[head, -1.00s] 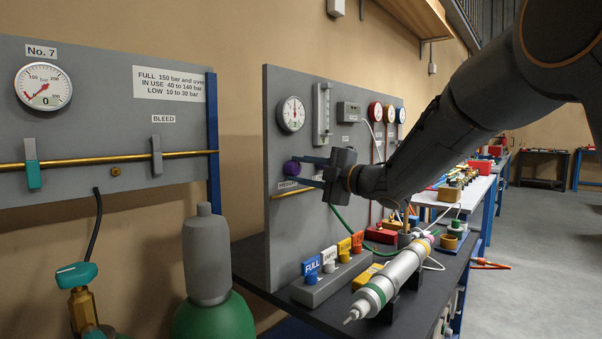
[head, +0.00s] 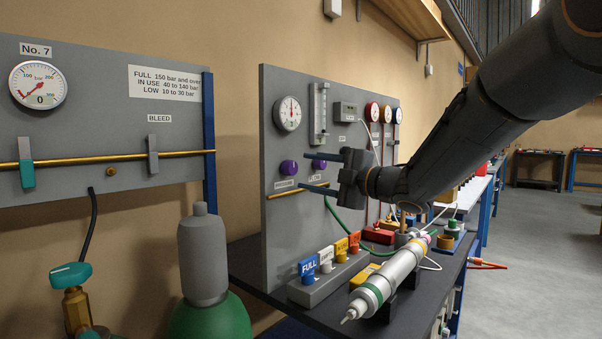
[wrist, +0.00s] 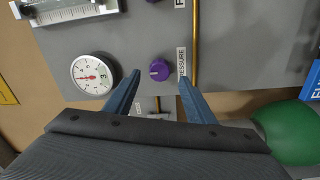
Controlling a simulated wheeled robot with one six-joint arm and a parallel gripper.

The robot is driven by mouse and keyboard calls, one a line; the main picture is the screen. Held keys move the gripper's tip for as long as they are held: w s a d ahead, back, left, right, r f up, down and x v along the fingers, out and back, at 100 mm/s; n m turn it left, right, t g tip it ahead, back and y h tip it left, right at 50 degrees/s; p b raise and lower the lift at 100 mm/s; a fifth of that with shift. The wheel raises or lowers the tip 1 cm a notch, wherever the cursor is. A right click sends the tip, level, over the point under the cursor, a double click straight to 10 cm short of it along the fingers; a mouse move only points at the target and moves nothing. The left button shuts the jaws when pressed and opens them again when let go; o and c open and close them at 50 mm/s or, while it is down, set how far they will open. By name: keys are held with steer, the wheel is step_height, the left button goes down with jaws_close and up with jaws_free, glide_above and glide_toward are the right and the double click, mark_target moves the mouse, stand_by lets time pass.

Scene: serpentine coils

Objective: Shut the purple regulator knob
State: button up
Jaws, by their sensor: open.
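A purple knob with a PRESSURE label (head: 288,168) is on the grey upright panel, below a white dial gauge (head: 288,113). In the wrist view the knob (wrist: 159,70) appears between the fingertips, with a pale line on its face, and the gauge (wrist: 95,74) is to its left. The fingertips look clear of the labelled knob.
A brass pipe (head: 284,194) runs just below the knobs. A flow tube (head: 319,113) is above them. The bench holds a block with coloured tags (head: 329,281) and a white cylinder (head: 392,274). A green gas bottle (head: 210,318) stands to the left.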

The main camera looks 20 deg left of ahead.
steer(key=shift+v, duration=1.5)
steer(key=w+d+f+m+t+h+p, duration=0.1)
steer(key=w+d+f+m+t+h, duration=0.15)
steer(key=d+m, duration=0.2)
steer(key=w+d+f+m+t+h+p, duration=0.1)
steer(key=w+d+f+m+t+h, duration=0.1)
steer(key=d+m+h, duration=0.3)
steer(key=s+d+f+m+h+p, duration=0.1)
steer(key=s+d+f+m+h, duration=0.15)
steer(key=d+f+m, duration=0.4)
steer(key=s+d+f+m+h+p, duration=0.1)
steer(key=d+f+h, duration=0.2)
steer(key=d, duration=0.6)
steer(key=s+d+f+m+g+h+p, duration=0.1)
steer(key=s+d+f+m+g+h, duration=0.1)
steer(key=s+d+f+m, duration=0.25)
steer(key=s+d+f+m+g+h+p, duration=0.1)
steer(key=s+d+f+g+h, duration=0.15)
steer(key=s+d+f, duration=0.4)
steer(key=s+f+m+g+p, duration=0.2)
steer(key=s+m+g, duration=0.4)
steer(key=s, duration=1.7)
steer(key=shift+d+g, duration=0.45)
steer(key=shift+g, duration=0.15)
steer(key=shift+f+y, duration=0.15)
steer(key=shift+y, duration=0.1)
